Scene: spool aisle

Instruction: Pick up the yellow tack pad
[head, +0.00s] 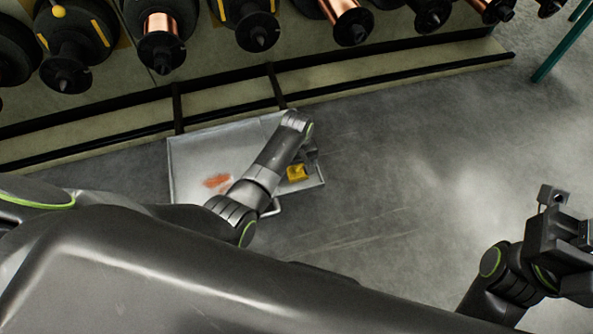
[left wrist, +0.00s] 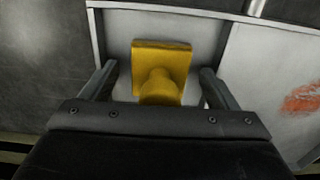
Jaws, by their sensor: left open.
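The yellow tack pad (head: 297,173) lies at the right end of a shallow grey metal tray (head: 185,160) on the floor. In the left wrist view the pad (left wrist: 178,58) shows a square plate with a rounded knob towards me. My left gripper (left wrist: 158,72) is open, one finger on each side of the pad, with gaps to both sides. In the head view my left gripper (head: 311,152) is partly hidden by its arm, close to the pad. My right gripper (head: 553,196) is far off at the right edge, its jaw opening unclear.
An orange-red smear (head: 217,181) marks the tray's left part; a divider wall runs beside the pad's compartment. Behind the tray stands a rack (head: 380,75) with several spools (head: 163,42). A teal post (head: 562,45) is at the upper right. The floor right of the tray is clear.

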